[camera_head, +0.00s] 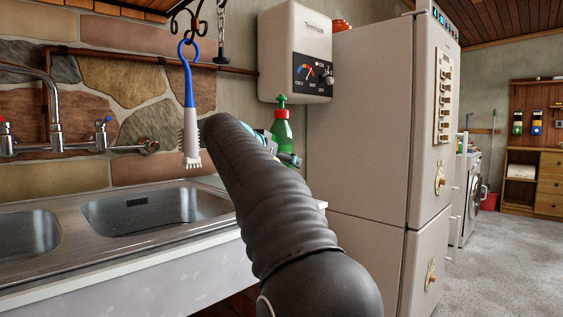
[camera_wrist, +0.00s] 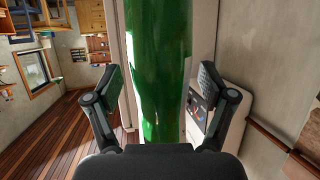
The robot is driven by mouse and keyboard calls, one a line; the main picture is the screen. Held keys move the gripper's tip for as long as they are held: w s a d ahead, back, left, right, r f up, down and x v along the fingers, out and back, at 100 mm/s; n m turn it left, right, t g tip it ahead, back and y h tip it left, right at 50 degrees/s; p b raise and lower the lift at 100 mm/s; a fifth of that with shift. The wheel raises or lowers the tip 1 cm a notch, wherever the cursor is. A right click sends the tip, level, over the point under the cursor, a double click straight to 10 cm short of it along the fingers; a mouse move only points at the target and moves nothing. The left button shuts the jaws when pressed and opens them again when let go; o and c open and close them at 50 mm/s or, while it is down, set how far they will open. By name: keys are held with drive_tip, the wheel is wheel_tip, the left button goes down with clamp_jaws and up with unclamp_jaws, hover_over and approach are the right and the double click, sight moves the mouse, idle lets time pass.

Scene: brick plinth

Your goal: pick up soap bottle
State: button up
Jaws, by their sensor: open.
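In the wrist view the bottle (camera_wrist: 157,75) fills the middle, very close, running from the top edge down to the gripper body. My gripper (camera_wrist: 160,88) is open, with one finger on each side of the bottle. I see gaps between the fingers and the bottle. In the head view the gripper is mostly hidden behind my arm.
A steel sink (camera_head: 150,212) with a tap (camera_head: 55,110) lies to the left. A blue-handled brush (camera_head: 189,110) hangs from a hook above it. A white water heater (camera_head: 293,50) is on the wall above the bottle. The tall fridge (camera_head: 365,120) stands close on the right.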

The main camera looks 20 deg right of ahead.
clamp_jaws()
drive_tip(key=shift+r, duration=0.1)
drive_tip(key=shift+r, duration=0.2)
idle(0.4)
